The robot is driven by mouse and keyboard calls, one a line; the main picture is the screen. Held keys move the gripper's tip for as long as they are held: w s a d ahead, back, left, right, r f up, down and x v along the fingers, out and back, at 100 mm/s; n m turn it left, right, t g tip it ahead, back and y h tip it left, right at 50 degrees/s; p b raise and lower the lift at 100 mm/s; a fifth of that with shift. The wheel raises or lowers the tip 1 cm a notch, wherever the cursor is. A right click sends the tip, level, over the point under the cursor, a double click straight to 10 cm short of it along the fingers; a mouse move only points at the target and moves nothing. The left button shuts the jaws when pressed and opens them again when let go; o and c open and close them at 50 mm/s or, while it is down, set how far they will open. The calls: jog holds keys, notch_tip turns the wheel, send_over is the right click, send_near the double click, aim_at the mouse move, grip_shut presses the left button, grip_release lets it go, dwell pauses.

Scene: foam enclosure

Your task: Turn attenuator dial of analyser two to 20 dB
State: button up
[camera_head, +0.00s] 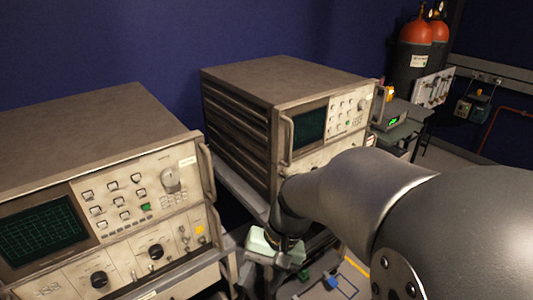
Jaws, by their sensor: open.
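Two beige analysers stand side by side. The nearer analyser (92,128) is at the left, with a dark green gridded screen (40,228), a large grey knob (171,180) and two black dials (99,279) (156,251) low on its front. The farther analyser (290,78) is at the centre; my arm hides the lower part of its front. Labels and dial scales are too small to read, so I cannot tell which is analyser two. My gripper (275,248) appears as a pale block below my dark wrist, open, in front of the farther analyser and apart from the nearer dials.
My arm fills the lower right. Both analysers have protruding side handles (206,172) (287,140). A gap separates the analysers. Behind at the right are a small device with a green display (394,121), red-topped cylinders (416,32) and a wall rail (490,76).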

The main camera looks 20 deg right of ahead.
jog(key=w+d+f+m+t+y+b, duration=0.25)
jog(key=w+d+m+t+y, duration=0.25)
jog(key=w+d+m+t, duration=0.5)
jog(key=w+d+f+m+t+h+b, duration=0.15)
jog(key=d+m+t+h, duration=0.5)
jog(key=d, duration=2.15)
jog(key=w+a+m, duration=0.1)
jog(key=w+a, duration=0.1)
jog(key=w, duration=0.6)
jog(key=w+a+t+y+p, duration=0.1)
jog(key=w+a, duration=0.1)
jog(key=w, duration=0.6)
jog(key=shift+w+a+r+m, duration=0.15)
jog(key=shift+a+r+m, duration=0.1)
jog(key=shift+m, duration=0.1)
jog(key=shift+t, duration=0.25)
jog(key=c, duration=1)
